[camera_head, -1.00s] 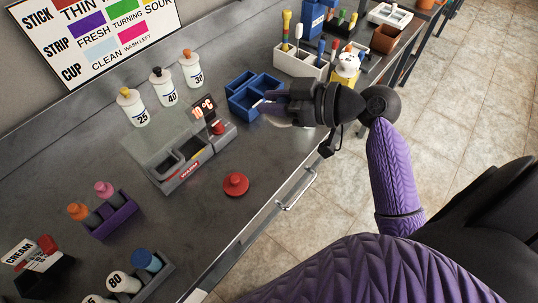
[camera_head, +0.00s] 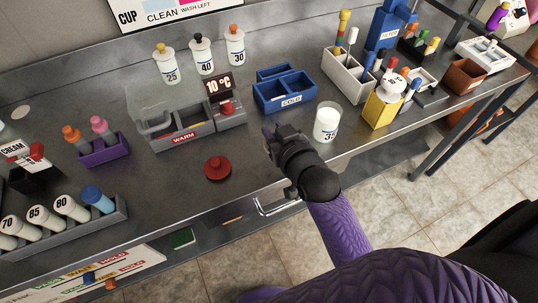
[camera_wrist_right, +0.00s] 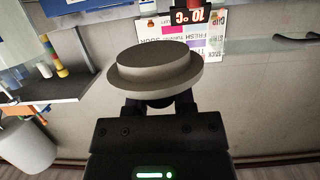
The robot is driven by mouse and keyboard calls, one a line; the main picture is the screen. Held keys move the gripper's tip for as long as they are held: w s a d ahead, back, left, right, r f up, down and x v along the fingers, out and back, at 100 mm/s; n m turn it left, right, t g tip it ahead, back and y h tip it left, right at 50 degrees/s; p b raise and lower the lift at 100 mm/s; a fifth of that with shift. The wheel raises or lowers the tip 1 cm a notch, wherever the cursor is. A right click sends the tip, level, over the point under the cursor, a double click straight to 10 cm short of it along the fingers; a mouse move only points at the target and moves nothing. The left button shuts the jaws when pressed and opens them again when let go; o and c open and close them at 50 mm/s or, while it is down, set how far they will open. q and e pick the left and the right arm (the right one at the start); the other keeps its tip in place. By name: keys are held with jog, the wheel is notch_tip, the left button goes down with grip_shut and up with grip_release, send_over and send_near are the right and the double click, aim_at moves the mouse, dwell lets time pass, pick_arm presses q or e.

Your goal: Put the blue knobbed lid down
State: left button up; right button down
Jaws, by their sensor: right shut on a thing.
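My right gripper (camera_head: 274,142) is over the bench, between the red knobbed lid and the open jar. It is shut on a round, stepped lid (camera_wrist_right: 155,68), held by its underside knob in the right wrist view. The lid looks grey there; only a small bluish-purple edge (camera_head: 267,132) shows at the fingertips in the head view, so its blue colour is not clear. The white jar marked 35 (camera_head: 327,122) stands lidless right of the gripper. My left gripper is not in view.
A red knobbed lid (camera_head: 217,169) lies on the bench to the left. Behind are the grey WARM unit (camera_head: 185,140) and blue COLD bins (camera_head: 283,104). A yellow container (camera_head: 381,112) stands right of the jar. Bare bench lies around the red lid.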

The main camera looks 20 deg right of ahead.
aim_at(260, 162)
jog(key=shift+w+a+f+m+h, duration=0.1)
jog(key=shift+a+f+m+h, duration=0.1)
jog(key=shift+a+m+h, duration=0.3)
jog(key=shift+m+h, duration=0.3)
jog(key=shift+h, duration=0.3)
jog(key=f+b, duration=0.1)
jog(key=f, duration=0.1)
jog(key=a+f+m+h+b, duration=0.1)
jog(key=f+b, duration=0.1)
jog(key=f, duration=0.1)
jog(key=a+f+h+b, duration=0.1)
jog(key=f+b, duration=0.1)
jog(key=shift+w+a+f+m, duration=0.25)
jog(key=shift+w+m, duration=0.05)
jog(key=shift+m, duration=0.1)
jog(key=shift+r, duration=0.1)
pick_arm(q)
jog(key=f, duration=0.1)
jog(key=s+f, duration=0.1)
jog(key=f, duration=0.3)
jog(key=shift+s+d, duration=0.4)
pick_arm(e)
jog(key=shift+c, duration=2.2)
grip_release()
